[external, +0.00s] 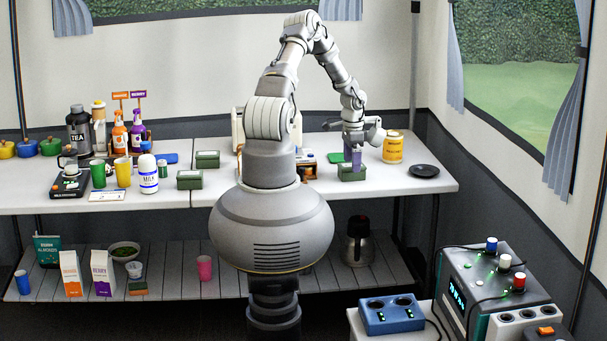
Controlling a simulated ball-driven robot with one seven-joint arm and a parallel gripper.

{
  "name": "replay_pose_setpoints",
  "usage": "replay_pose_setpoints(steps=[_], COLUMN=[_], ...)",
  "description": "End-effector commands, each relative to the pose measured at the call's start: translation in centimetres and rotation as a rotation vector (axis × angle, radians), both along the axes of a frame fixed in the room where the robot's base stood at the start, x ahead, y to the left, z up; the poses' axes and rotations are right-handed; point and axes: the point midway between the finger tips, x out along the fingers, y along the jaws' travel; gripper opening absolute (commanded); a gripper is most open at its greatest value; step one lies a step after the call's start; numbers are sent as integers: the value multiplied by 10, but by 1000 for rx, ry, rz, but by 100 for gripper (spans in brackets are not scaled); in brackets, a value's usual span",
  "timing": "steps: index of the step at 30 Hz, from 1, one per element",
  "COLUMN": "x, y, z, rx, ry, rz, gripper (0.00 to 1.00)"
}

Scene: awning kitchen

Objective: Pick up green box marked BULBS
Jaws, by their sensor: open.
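Three small dark green boxes are on the white table. One green box (351,173) is right of my base, directly below my gripper (352,160). A second green box (189,181) is left of my base near the front edge, and a third green box (207,160) is behind it. Their lettering is too small to read, so I cannot tell which one is marked BULBS. My gripper points down and is open, its fingertips at the top of the right-hand box. I cannot tell whether they touch it. Small purple and green shapes show around the fingers.
A yellow jar (393,149) and a black round dish (425,171) stand to the right of my gripper. A brown-and-white item (307,164) is close on its left. The front right table is clear.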

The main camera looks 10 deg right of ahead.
Motion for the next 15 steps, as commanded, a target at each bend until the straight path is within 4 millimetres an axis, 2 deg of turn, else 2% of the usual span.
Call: replay_pose_setpoints(steps=[1,4,11,15], x=[-2,-1,0,0], y=[0,0,0,0], z=[-14,-27,-27,-27], rx=[2,2,1,1], ry=[1,1,-1,-1], rz=[-1,1,2,2], gripper=[97,97,97,65])
